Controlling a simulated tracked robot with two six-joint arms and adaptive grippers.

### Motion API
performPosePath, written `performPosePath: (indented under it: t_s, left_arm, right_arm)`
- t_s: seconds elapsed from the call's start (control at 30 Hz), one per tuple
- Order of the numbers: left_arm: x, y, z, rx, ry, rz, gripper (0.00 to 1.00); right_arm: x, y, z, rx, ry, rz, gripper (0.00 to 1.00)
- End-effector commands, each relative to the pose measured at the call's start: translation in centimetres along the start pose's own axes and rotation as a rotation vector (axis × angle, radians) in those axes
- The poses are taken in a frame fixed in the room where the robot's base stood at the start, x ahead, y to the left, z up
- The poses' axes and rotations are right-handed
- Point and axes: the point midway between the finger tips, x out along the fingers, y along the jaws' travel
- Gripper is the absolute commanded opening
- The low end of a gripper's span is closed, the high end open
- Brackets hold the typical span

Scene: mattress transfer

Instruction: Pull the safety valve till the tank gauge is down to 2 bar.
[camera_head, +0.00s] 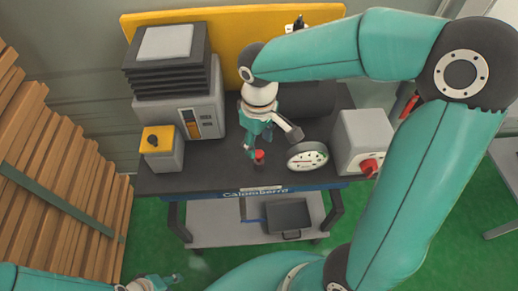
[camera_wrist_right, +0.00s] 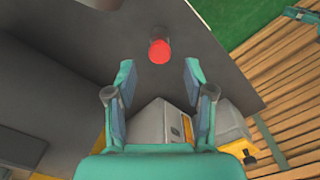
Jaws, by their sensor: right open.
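The safety valve with its red top (camera_head: 259,155) stands on the dark bench top, left of the gauge. In the right wrist view the red top (camera_wrist_right: 160,51) lies just beyond and between the fingertips. The round white tank gauge (camera_head: 307,156) faces up toward me; its reading is too small to tell. The dark tank (camera_head: 308,100) is partly hidden behind my right arm. My right gripper (camera_head: 256,143) is open and points down close to the valve, with nothing between its fingers (camera_wrist_right: 160,72). My left gripper (camera_head: 165,281) is low at the bottom left, away from the bench.
A grey box with a red knob (camera_head: 354,140) stands right of the gauge. A grey machine (camera_head: 185,110) and a small yellow-topped box (camera_head: 163,152) stand at the bench's left. Wooden slats (camera_head: 60,190) line the left side. A dark tray (camera_head: 288,217) is on the lower shelf.

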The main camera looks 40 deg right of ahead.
Motion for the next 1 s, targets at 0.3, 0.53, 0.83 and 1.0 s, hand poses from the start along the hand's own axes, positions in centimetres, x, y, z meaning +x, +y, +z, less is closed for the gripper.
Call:
performPosePath:
  t_s: [0.3,0.53,0.83,1.0]
  left_arm:
    - [0.0,0.0,0.0,0.0,0.0,0.0,0.4]
    - [0.0,0.0,0.0,0.0,0.0,0.0,0.4]
    - [0.0,0.0,0.0,0.0,0.0,0.0,0.4]
    - [0.0,0.0,0.0,0.0,0.0,0.0,0.4]
  right_arm:
    - [3.9,0.0,0.1,0.0,-0.002,0.0,0.53]
    - [4.2,0.0,0.0,0.0,0.0,0.0,0.53]
    - [4.1,-0.1,0.0,-0.001,0.0,-0.001,0.22]
    - [4.1,-0.1,0.0,-0.001,0.0,-0.001,0.0]
